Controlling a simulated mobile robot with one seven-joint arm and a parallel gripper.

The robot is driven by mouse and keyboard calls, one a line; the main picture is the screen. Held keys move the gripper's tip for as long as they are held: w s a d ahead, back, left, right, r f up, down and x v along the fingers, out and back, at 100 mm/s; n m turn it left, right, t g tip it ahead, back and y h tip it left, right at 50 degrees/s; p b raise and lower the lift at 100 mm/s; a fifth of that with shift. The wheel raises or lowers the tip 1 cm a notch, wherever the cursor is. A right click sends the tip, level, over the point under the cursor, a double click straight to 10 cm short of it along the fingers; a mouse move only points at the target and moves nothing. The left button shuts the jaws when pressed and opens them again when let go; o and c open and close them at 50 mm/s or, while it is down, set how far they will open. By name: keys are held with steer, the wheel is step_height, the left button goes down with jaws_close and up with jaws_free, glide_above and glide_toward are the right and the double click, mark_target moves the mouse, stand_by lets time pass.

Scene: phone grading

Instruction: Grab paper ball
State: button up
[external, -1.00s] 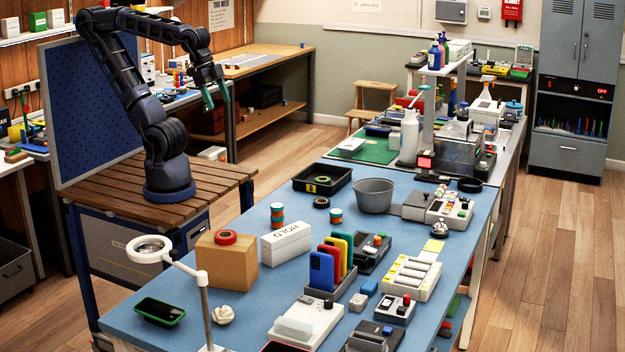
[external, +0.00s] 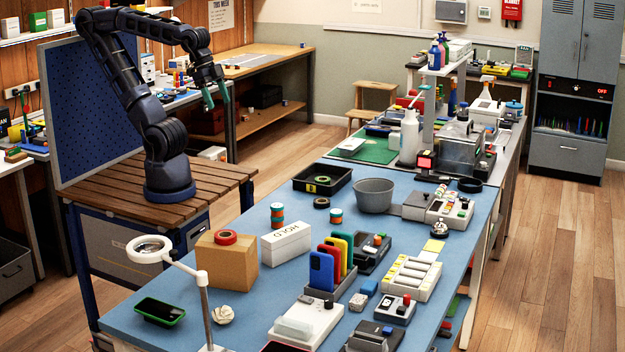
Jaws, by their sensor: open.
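A crumpled off-white paper ball (external: 222,314) lies on the near left part of the blue table (external: 262,327). My gripper (external: 218,101) has teal fingers and hangs in the air at the upper left, beyond the table's far left side. It is open and empty, pointing down, far from the paper ball. Nothing touches the ball.
The magnifier (external: 150,249) and its post stand close beside the ball. A cardboard box (external: 226,262) with a red tape roll (external: 226,237), a white HOLD box (external: 286,244) and colored phones (external: 321,271) stand behind.

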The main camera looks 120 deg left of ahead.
steer(key=shift+w, duration=0.1)
steer(key=w+d+f+m+g+h, duration=0.1)
steer(key=w+d+f+m, duration=0.3)
steer(key=w+d, duration=0.65)
steer(key=w+d+f+m+g, duration=0.1)
steer(key=w+d+m, duration=0.65)
steer(key=w, duration=0.65)
steer(key=m+g+h, duration=0.4)
steer(key=m, duration=0.5)
glide_toward(223, 306)
steer(key=x, duration=1)
steer(key=shift+d+f, duration=0.2)
steer(key=shift+f, duration=0.15)
steer(key=c, duration=1.1)
